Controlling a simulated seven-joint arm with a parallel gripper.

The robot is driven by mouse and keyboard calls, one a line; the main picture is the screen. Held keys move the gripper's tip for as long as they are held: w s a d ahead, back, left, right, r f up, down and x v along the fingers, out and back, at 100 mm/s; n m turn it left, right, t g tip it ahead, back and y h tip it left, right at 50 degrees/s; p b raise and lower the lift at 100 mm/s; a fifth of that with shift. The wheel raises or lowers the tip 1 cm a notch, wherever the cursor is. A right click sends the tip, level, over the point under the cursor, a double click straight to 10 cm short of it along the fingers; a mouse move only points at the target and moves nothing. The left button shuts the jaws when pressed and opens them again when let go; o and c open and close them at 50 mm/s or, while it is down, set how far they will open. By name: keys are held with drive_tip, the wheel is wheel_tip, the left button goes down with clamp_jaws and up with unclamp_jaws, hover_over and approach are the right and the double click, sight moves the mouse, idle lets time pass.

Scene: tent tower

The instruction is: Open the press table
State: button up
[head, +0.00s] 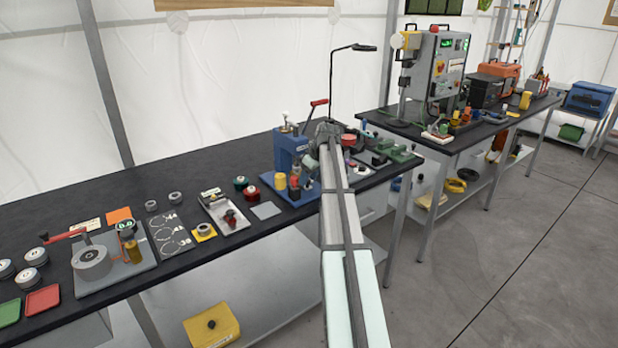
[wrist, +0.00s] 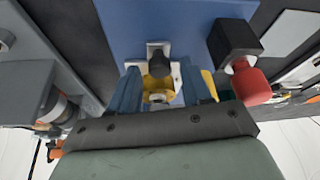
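A blue press (head: 290,150) with a red-handled lever (head: 318,103) stands on the long black bench in the head view. Its blue base (wrist: 180,22) fills the top of the wrist view. My gripper (head: 326,132) is at the right side of the press and partly hides it. In the wrist view my gripper (wrist: 161,88) points at the press with its two bluish fingers apart. A black knob (wrist: 159,64) on a pale bracket and a yellow part (wrist: 158,83) show in the gap between the fingers. I cannot tell whether the fingers touch them. I cannot make out the press table for certain.
A red knob with a black block (wrist: 236,38) sits close to the right finger in the wrist view. A yellow cylinder (head: 280,181) stands at the front of the press. Green blocks (head: 395,151) lie to the right. The bench's left rear (head: 60,190) is clear.

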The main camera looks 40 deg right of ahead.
clamp_jaws()
idle(0.4)
drive_tip(key=s, duration=0.8)
drive_tip(key=shift+s, duration=0.25)
drive_tip(key=shift+w, duration=0.1)
drive_tip(key=shift+o, duration=0.6)
unclamp_jaws()
drive_tip(key=v, duration=1.4)
